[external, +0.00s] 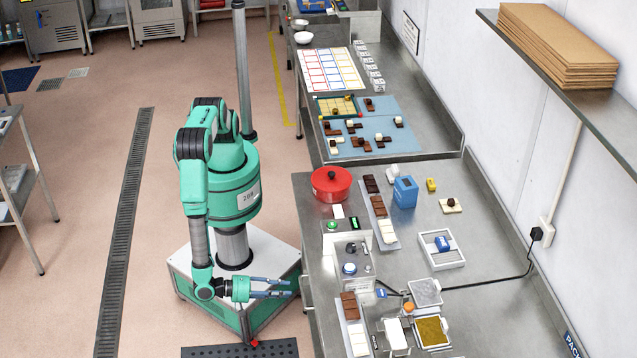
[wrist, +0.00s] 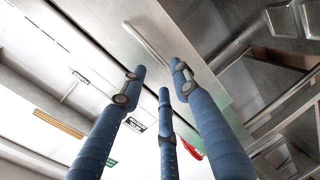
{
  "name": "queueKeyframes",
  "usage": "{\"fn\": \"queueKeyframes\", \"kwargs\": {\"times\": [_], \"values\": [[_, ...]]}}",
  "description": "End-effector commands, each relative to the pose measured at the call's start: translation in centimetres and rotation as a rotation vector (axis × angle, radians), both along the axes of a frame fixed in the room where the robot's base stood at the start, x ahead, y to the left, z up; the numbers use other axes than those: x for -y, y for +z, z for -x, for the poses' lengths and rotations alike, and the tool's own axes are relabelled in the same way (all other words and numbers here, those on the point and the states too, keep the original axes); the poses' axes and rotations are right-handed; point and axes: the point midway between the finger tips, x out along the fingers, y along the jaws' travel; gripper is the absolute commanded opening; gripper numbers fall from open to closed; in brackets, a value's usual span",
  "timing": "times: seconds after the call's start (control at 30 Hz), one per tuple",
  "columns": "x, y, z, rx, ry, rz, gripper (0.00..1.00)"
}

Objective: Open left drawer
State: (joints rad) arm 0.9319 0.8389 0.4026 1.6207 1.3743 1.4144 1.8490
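A steel drawer front (wrist: 190,25) with a pale bar handle (wrist: 150,45) shows at the top of the wrist view. The handle lies just beyond my fingertips, apart from them. It appears closed; whether it is the left drawer I cannot tell. My gripper (wrist: 160,78) has blue fingers spread apart with nothing between them. In the external view my gripper (external: 288,287) is low beside the left side of the steel bench, pointing right toward it. The drawer front is hardly visible from there.
The steel bench (external: 385,270) carries a red pot (external: 331,184), chocolate trays, a blue box (external: 405,191) and a scale. Their height is above my gripper. Open steel framework (wrist: 275,80) shows at right in the wrist view.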

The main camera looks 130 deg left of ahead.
Motion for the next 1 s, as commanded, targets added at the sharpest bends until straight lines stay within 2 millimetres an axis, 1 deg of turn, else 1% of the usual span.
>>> {"fn": "queueKeyframes", "kwargs": {"times": [0.03,0.3,0.5,0.7,0.97,1.0], "values": [[-0.7,-0.3,-0.6,0.0,0.004,0.0,0.31],[-3.6,-1.1,-3.5,0.0,0.003,0.0,0.31],[-4.8,-1.5,-4.8,0.0,0.002,0.0,0.31],[-5.2,-1.6,-5.3,0.0,0.0,0.0,0.31],[-5.3,-1.5,-5.3,0.0,0.0,0.0,0.31],[-5.3,-1.5,-5.3,0.0,0.0,0.0,0.23]]}}
